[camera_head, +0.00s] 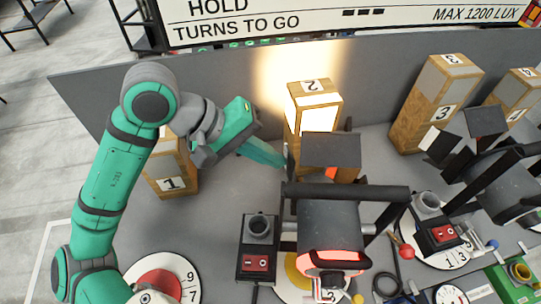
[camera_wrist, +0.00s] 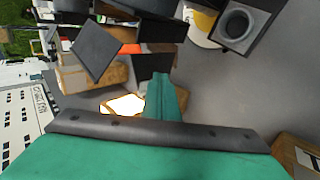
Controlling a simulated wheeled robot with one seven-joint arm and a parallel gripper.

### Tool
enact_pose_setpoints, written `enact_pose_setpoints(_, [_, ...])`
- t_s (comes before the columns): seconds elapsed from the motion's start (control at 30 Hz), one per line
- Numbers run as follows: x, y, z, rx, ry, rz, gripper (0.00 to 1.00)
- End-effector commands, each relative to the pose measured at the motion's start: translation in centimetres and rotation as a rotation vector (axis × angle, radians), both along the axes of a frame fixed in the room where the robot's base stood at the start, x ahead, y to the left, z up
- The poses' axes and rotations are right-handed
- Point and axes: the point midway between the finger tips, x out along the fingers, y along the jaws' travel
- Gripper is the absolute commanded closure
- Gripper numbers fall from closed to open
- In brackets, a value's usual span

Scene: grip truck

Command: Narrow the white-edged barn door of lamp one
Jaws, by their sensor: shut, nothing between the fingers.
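My gripper (camera_head: 280,163) is shut and empty, its green fingers pointing right, close to the left side of the middle lamp (camera_head: 330,225). Its shut fingers also show in the wrist view (camera_wrist: 160,78). The middle lamp has a dark upper barn door (camera_head: 330,150) and a thin dark left door (camera_head: 290,158) seen nearly edge-on. I cannot tell whether the fingertips touch that door. A dark door (camera_wrist: 98,50) shows at upper left in the wrist view. No white edge is clear on the middle lamp, and no label clearly marks lamp one.
Wooden block 1 (camera_head: 170,181) stands beside my arm, and lit block 2 (camera_head: 313,108) stands behind the middle lamp. Block 3 (camera_head: 432,108) is farther right. A control box (camera_head: 258,250) with a red switch stands left of the lamp. Another lamp (camera_head: 505,185) stands at right.

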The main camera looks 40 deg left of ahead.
Motion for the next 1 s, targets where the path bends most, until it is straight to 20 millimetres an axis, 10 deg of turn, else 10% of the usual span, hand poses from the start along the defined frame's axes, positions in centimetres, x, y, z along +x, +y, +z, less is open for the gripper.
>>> enact_pose_setpoints(1.0, [1.9,-1.1,0.0,0.000,0.000,-0.001,1.00])
